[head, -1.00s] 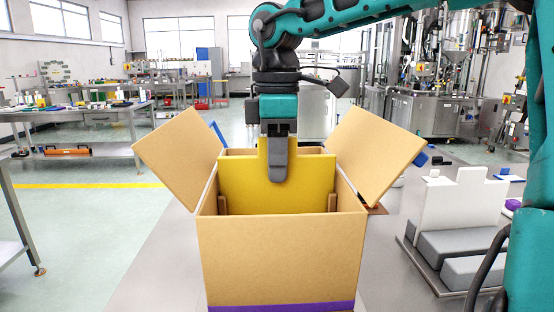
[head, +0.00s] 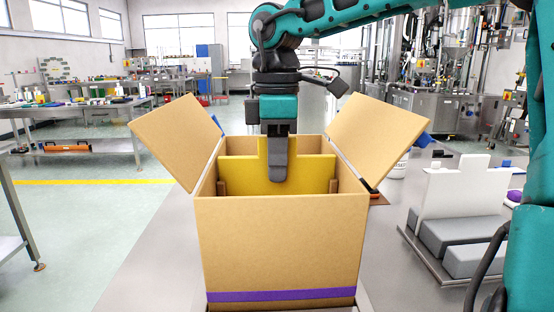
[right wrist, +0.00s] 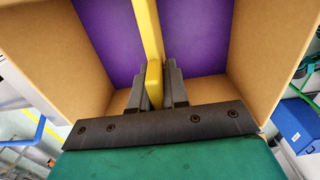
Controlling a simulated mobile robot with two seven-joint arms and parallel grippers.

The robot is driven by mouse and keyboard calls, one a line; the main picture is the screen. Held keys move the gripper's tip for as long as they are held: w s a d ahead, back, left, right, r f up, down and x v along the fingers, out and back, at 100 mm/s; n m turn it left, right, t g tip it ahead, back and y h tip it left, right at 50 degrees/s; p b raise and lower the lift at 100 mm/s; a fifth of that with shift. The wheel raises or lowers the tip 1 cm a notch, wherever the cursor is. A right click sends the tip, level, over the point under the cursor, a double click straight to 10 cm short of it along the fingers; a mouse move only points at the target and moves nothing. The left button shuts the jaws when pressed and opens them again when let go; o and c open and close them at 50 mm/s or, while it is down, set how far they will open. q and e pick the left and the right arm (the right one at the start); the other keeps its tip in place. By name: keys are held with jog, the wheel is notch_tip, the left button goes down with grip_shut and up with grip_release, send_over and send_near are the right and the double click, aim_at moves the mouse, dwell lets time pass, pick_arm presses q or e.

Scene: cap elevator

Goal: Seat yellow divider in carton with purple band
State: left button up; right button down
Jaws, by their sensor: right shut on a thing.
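The open carton (head: 280,240) stands on the bench in the middle of the head view, with a purple band (head: 282,295) low on its front. The yellow divider (head: 240,170) is upright inside it, its top a little above the front rim and its lower part hidden. Small brown upright strips (head: 222,187) show near its two ends. My right gripper (head: 278,172) is shut on the divider's raised middle tab. In the right wrist view the divider (right wrist: 152,40) runs between the fingers (right wrist: 154,88) over a purple inside floor (right wrist: 190,35). My left gripper is not in view.
The carton's side flaps (head: 178,142) (head: 377,148) are spread outward on both sides. A white divider-like panel (head: 460,185) and grey blocks (head: 460,232) stand on a tray at the right. The bench left of the carton is clear.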

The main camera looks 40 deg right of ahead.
jog(key=shift+f+b, duration=1.4)
jog(key=shift+f, duration=0.45)
jog(key=c, duration=1.1)
grip_release()
jog(key=shift+r, duration=0.1)
jog(key=shift+o, duration=0.2)
notch_tip(320, 180, up, 13)
jog(key=p, duration=0.3)
jog(key=shift+p, duration=0.4)
